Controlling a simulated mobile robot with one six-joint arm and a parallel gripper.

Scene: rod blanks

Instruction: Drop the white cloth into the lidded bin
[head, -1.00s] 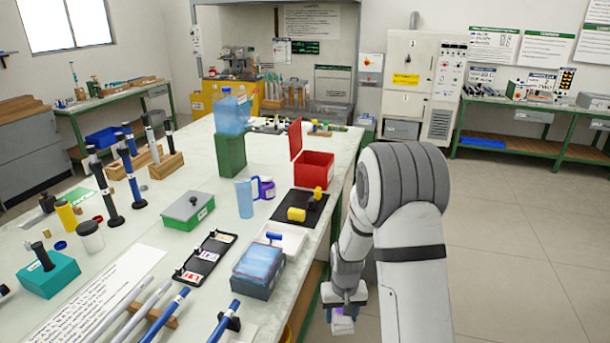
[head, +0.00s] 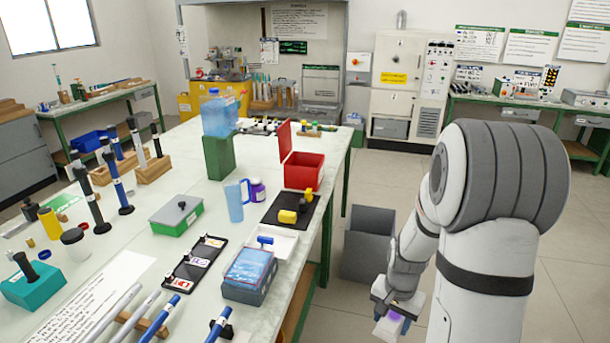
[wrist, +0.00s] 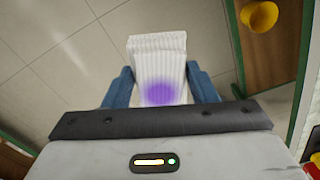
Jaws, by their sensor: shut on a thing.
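My gripper (head: 397,303) is low beside the right edge of the workbench, over the floor. It is shut on the white cloth (head: 388,327). In the wrist view the ribbed white cloth (wrist: 157,53) with a purple stain sits between the blue fingers of my gripper (wrist: 158,82). A red bin (head: 303,172) with its hinged lid (head: 284,141) raised stands on the bench, up and left of my gripper. Its inside shows only in part.
A grey open-topped bin (head: 367,245) stands on the floor between the bench and my arm. A black mat (head: 273,213) with yellow pieces and a white tray (head: 283,243) lie near the bench's right edge. The floor at the right is clear.

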